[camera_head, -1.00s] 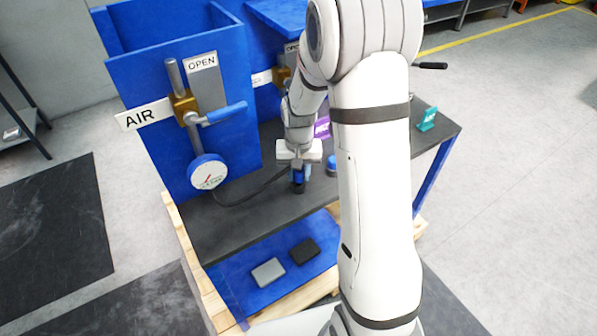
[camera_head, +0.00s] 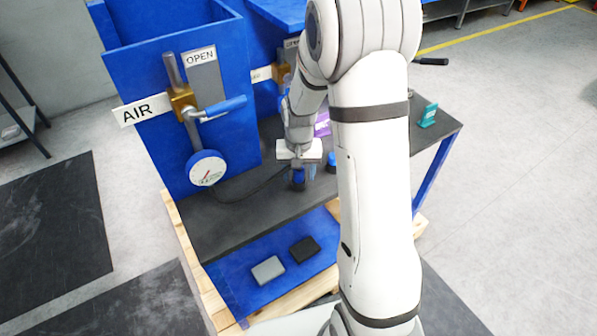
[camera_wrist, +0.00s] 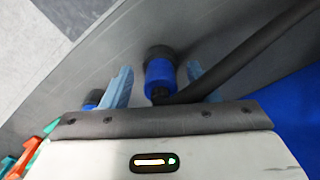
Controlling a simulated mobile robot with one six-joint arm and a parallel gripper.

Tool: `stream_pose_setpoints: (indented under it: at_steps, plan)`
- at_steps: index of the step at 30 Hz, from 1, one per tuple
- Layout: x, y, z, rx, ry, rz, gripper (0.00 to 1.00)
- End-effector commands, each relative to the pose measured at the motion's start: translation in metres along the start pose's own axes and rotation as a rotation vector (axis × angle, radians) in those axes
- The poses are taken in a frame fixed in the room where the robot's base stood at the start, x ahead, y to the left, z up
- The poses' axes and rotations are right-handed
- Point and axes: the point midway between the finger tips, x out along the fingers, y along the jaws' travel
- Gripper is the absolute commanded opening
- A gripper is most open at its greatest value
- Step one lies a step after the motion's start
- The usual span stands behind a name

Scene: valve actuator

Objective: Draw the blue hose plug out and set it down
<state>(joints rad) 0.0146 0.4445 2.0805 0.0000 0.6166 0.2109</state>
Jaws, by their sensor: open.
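The blue hose plug (camera_wrist: 160,78) is a short blue cylinder between my gripper's fingers in the wrist view. A black round collar (camera_wrist: 160,52) sits at its far end, and a black hose (camera_wrist: 245,50) runs from its near end to the upper right. My gripper (camera_wrist: 160,86) is open, with one light-blue finger on each side of the plug and visible gaps. In the head view my gripper (camera_head: 304,170) is low over the dark bench top, with the blue plug (camera_head: 298,178) at its fingers. I cannot tell whether the plug is seated in anything.
A second blue cap (camera_head: 332,160) stands just right of my gripper. The blue panel with the AIR label (camera_head: 141,112), lever (camera_head: 222,109) and gauge (camera_head: 207,168) rises to the left. The dark bench top (camera_head: 225,220) is bare at front left. A teal piece (camera_head: 428,117) stands at right.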

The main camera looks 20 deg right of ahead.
Motion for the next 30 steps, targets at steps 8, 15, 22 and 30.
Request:
stream_pose_setpoints:
  at_steps: [8, 15, 22, 30]
  plan:
    - [-0.015, 0.0, -0.001, 0.0, 0.004, -0.001, 0.54]
    - [-0.056, -0.001, -0.001, -0.001, 0.004, -0.001, 0.54]
    - [-0.077, -0.001, 0.0, -0.001, 0.001, 0.0, 0.54]
    - [-0.078, -0.001, 0.0, -0.001, 0.0, 0.0, 0.54]
